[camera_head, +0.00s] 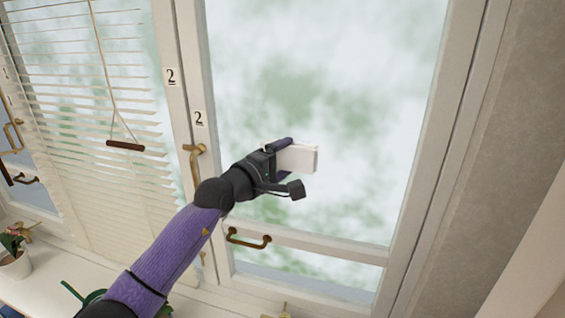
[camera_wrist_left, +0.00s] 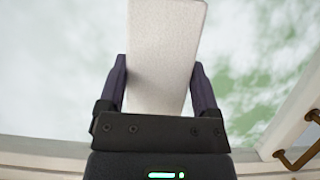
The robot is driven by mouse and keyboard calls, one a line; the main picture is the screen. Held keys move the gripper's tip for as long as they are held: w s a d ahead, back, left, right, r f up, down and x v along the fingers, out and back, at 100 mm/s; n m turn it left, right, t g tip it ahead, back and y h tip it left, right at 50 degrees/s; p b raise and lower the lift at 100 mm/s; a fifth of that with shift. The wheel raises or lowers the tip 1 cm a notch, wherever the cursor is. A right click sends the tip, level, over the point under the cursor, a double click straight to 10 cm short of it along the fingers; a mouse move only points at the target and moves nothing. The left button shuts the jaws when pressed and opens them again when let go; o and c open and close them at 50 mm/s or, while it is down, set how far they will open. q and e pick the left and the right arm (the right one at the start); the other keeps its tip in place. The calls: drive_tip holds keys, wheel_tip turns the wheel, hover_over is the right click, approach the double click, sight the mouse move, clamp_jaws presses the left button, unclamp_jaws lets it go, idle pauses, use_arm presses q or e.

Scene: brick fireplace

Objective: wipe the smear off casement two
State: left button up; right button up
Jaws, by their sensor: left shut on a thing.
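Casement two (camera_head: 330,110) is the tall white-framed pane at the middle right of the head view, with a "2" label (camera_head: 198,118) on its left frame. Its glass looks blotched white and green, and I cannot tell the smear from the view behind it. My left gripper (camera_head: 285,157) is in front of the lower left part of this pane. It is shut on a white block-like wiper (camera_head: 302,158). In the left wrist view the wiper (camera_wrist_left: 165,55) stands between both fingers, pointing at the glass. I cannot tell whether it touches the glass. My right gripper is not in view.
A brass window handle (camera_head: 194,150) and a brass pull bar (camera_head: 248,238) are close to my left arm. A blind (camera_head: 90,110) with a hanging wooden cord pull (camera_head: 125,145) covers the left window. A potted plant (camera_head: 14,262) stands on the sill (camera_head: 50,285).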

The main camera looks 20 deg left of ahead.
sight(298, 163)
use_arm(q)
drive_tip(key=shift+w, duration=0.1)
drive_tip(key=shift+d+r+p, duration=0.1)
drive_tip(key=shift+d+p, duration=0.15)
drive_tip(key=shift+p, duration=0.05)
drive_tip(key=d+p, duration=0.2)
drive_tip(key=d, duration=0.1)
drive_tip(key=shift+p, duration=0.3)
drive_tip(key=shift+d, duration=0.25)
drive_tip(key=shift+w+f+b, duration=0.15)
drive_tip(key=shift+f+b, duration=0.05)
drive_tip(key=shift+b, duration=0.2)
drive_tip(key=shift+a+f+b, duration=0.1)
drive_tip(key=shift+a+b, duration=0.25)
drive_tip(key=shift+a, duration=0.05)
drive_tip(key=shift+a+b, duration=1.05)
drive_tip(key=shift+b, duration=0.05)
drive_tip(key=shift+a+b, duration=0.4)
drive_tip(key=shift+a, duration=0.15)
drive_tip(key=shift+r, duration=0.25)
